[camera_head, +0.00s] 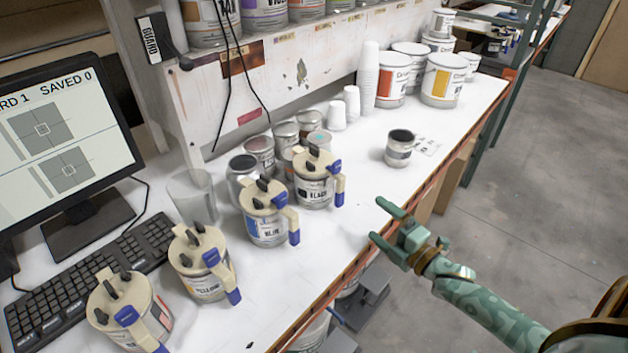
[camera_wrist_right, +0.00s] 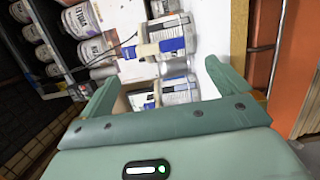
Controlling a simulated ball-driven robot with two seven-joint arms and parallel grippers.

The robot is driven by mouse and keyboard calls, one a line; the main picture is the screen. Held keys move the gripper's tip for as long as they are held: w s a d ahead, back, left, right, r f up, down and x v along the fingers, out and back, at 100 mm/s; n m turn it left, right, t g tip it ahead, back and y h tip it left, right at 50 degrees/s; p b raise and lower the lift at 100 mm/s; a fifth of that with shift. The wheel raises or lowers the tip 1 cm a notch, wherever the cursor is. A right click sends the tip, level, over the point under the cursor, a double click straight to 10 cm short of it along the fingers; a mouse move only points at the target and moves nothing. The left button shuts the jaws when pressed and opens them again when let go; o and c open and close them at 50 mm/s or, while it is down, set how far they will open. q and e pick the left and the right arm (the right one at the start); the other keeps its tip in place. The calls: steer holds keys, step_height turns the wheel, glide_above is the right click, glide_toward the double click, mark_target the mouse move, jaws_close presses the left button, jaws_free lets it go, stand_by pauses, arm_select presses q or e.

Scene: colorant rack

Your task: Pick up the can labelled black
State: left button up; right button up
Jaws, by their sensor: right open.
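The can labelled black (camera_head: 312,192) stands upright on the white bench, at the far end of a row of lidded cans with beige tops and blue-tipped handles. Its handle (camera_head: 340,184) is on its right side. My right gripper (camera_head: 380,221) is open and empty, to the right of the can by the bench's front edge and apart from it. In the right wrist view the open fingers (camera_wrist_right: 160,78) frame lidded cans with blue handle parts; I cannot read which is black there. My left gripper is not in view.
The blue can (camera_head: 266,227) stands close beside the black one, then the yellow can (camera_head: 205,279). Small tins (camera_head: 259,153) crowd behind. An open dark-topped tin (camera_head: 399,148) stands farther right. White bench top (camera_head: 365,185) is clear between it and the black can.

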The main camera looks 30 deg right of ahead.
steer(key=w, duration=0.3)
steer(key=w+a, duration=0.1)
steer(key=w, duration=0.1)
steer(key=shift+w+f, duration=0.1)
steer(key=shift+w, duration=0.2)
steer(key=w, duration=0.4)
steer(key=w+a+b, duration=0.1)
steer(key=w, duration=0.1)
steer(key=shift+s, duration=0.1)
steer(key=shift+c, duration=0.3)
steer(key=c, duration=1)
steer(key=shift+r, duration=0.3)
steer(key=c, duration=0.4)
